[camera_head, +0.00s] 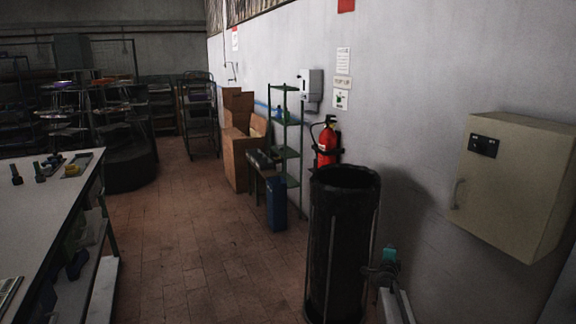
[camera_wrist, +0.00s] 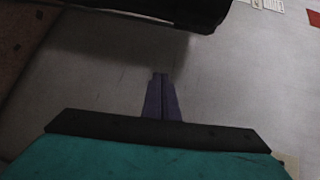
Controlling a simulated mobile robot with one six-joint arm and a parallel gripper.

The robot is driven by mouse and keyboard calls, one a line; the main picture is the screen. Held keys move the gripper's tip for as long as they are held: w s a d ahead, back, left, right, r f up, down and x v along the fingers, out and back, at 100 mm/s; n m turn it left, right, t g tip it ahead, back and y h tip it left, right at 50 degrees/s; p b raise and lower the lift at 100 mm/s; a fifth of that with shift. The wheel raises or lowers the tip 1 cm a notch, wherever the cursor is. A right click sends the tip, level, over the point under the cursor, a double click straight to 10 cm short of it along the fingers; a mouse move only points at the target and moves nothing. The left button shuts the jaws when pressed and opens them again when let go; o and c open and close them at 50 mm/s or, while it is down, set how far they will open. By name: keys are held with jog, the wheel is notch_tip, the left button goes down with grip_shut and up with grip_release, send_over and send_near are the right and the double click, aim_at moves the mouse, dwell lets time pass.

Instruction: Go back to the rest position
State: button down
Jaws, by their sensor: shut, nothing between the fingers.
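My gripper (camera_wrist: 160,92) shows in the wrist view, with its two dark fingers together and nothing between them. Its fingers point toward a plain pale wall (camera_wrist: 225,85). In the head view, part of my arm with a teal piece shows at the lower right, beside the black bin (camera_head: 343,235); the fingers cannot be made out there. A dark rounded edge crosses the top of the wrist view, and I cannot tell for sure what it is.
A beige wall cabinet (camera_head: 510,185) hangs at the right. A white workbench (camera_head: 50,210) with small tools stands at the left. A fire extinguisher (camera_head: 327,145), green shelf (camera_head: 287,152) and blue container (camera_head: 276,203) line the wall. The tiled floor (camera_head: 190,240) between is clear.

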jog(key=s+a+f+n+g+y, duration=0.1)
jog(key=s+a+f+n+y, duration=0.4)
jog(key=a+f, duration=0.7)
jog(key=s+a+f+n+g+y+b, duration=0.1)
jog(key=s+a+f+n+g, duration=0.1)
jog(key=s+a+f, duration=0.45)
jog(key=s+a+f+n+g+y, duration=0.1)
jog(key=s+a+f+n+g, duration=0.25)
jog(key=s+f, duration=0.65)
jog(key=s+a+f+n+g+y+b, duration=0.1)
jog(key=s+a+f+n+g, duration=0.1)
jog(key=s+a+f, duration=0.5)
jog(key=s+f+n+g, duration=0.2)
jog(key=s+f+g, duration=0.1)
jog(key=s, duration=0.8)
jog(key=s+f+n+g, duration=0.2)
jog(key=s+f, duration=0.2)
jog(key=s, duration=0.6)
jog(key=s+d+r+n+g, duration=0.1)
jog(key=s+g, duration=0.1)
jog(key=s, duration=0.4)
jog(key=s+d+r+n+g+h, duration=0.1)
jog(key=s+n+g, duration=0.1)
jog(key=s, duration=0.5)
jog(key=s+d+r+n+g+h, duration=0.1)
jog(key=s+d+r+n+g, duration=0.1)
jog(key=s, duration=0.4)
jog(key=shift+s+g, duration=0.25)
jog(key=shift+g, duration=0.4)
jog(key=shift+r, duration=0.1)
